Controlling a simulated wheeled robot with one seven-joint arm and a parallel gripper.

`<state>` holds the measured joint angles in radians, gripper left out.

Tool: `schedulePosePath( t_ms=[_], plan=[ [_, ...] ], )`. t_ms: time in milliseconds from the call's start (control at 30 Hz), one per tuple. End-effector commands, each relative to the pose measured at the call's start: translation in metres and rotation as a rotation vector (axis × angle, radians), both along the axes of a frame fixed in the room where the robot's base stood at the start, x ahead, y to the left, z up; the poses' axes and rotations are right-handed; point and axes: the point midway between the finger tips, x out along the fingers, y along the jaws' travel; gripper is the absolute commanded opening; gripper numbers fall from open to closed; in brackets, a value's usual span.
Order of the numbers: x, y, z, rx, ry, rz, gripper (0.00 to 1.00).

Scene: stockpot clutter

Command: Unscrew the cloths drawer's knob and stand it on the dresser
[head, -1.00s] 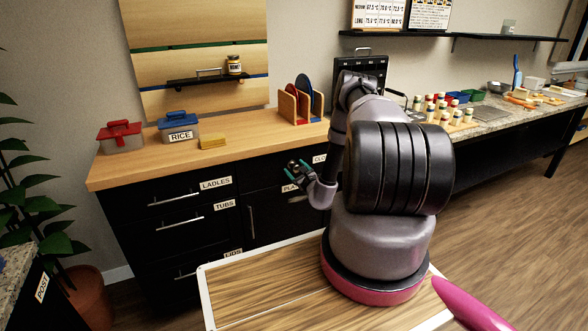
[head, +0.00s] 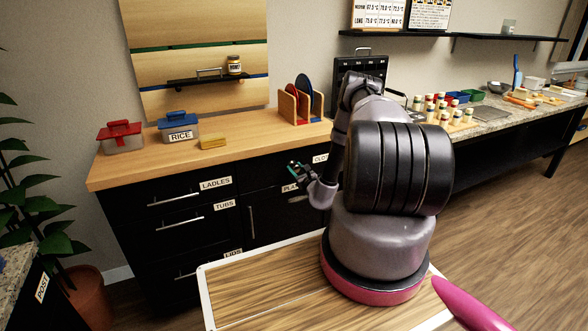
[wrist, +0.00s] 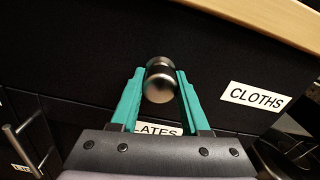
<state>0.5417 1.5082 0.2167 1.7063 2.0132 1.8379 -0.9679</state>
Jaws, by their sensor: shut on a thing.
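The knob (wrist: 159,82) is a round dark metal knob on the black front of the cloths drawer (wrist: 90,62). In the wrist view my gripper (wrist: 160,88) has its two teal fingers closed on either side of the knob. The knob still appears to be at the drawer front; its stem is hidden behind its head. The CLOTHS label (wrist: 256,98) is to the right of the knob. In the head view my gripper (head: 297,172) is small in front of the dresser. The wooden dresser top (head: 245,150) is above it.
On the dresser top stand a red-lidded box (head: 121,137), a blue-lidded RICE box (head: 178,127), a yellow block (head: 213,142) and a rack with plates (head: 300,102). The top between the yellow block and the rack is clear. A bar handle (wrist: 25,122) is at lower left in the wrist view.

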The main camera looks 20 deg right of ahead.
Motion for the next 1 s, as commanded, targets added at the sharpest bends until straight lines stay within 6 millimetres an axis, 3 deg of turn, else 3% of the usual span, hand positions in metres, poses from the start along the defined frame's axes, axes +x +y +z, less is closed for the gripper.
schedulePosePath(
  t_ms=[167, 500, 800, 1000],
  plan=[
    [0.0002, 0.0009, 0.0001, -0.203, -0.006, 0.002, 0.0],
    [0.0, 0.0004, 0.0001, -0.245, -0.008, 0.001, 0.0],
    [0.0001, 0.0009, 0.0003, -0.593, -0.019, 0.002, 0.0],
    [-0.0001, 0.0005, 0.0003, -0.637, -0.021, 0.0, 0.0]
  ],
)
